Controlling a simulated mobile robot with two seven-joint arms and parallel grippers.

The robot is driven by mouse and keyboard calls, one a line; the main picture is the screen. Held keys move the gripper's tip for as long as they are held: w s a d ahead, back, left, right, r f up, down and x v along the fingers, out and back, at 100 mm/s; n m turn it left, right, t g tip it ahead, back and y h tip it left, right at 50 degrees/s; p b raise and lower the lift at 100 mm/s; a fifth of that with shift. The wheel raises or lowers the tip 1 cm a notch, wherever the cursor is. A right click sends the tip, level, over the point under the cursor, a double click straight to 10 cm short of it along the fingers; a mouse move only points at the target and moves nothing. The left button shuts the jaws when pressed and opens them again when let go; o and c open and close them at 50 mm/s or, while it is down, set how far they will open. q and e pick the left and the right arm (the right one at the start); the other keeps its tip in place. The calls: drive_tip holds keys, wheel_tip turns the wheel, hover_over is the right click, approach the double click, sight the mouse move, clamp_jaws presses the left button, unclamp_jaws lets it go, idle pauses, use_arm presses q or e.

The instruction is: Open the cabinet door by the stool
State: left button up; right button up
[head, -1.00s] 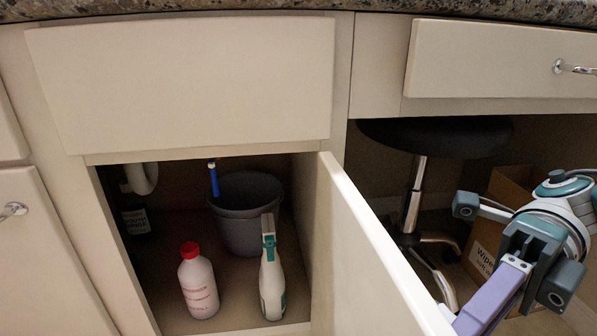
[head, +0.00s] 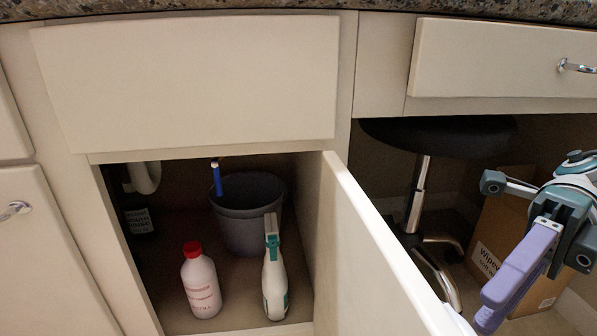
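The cream cabinet door (head: 375,262) next to the stool (head: 440,135) stands ajar, hinged on the right side of its opening. Its free edge comes toward me and runs out of the bottom of the picture; no handle shows on it. My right gripper (head: 488,305), with long purple fingers, is just right of the door's outer face, near its free end. The fingers overlap in this view, so their gap and any contact with the door cannot be made out. My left gripper is not in view.
Inside the cabinet are a grey bucket (head: 248,220), a red-capped bottle (head: 201,285), a spray bottle (head: 274,275) and a dark bottle (head: 138,217). A cardboard box (head: 493,235) stands behind my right gripper. A closed drawer (head: 500,60) is above the stool.

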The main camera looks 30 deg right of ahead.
drive_tip(key=d, duration=0.3)
drive_tip(key=d+b, duration=0.1)
drive_tip(key=shift+d+r, duration=0.15)
drive_tip(key=shift+r, duration=0.25)
drive_tip(key=shift+r, duration=0.1)
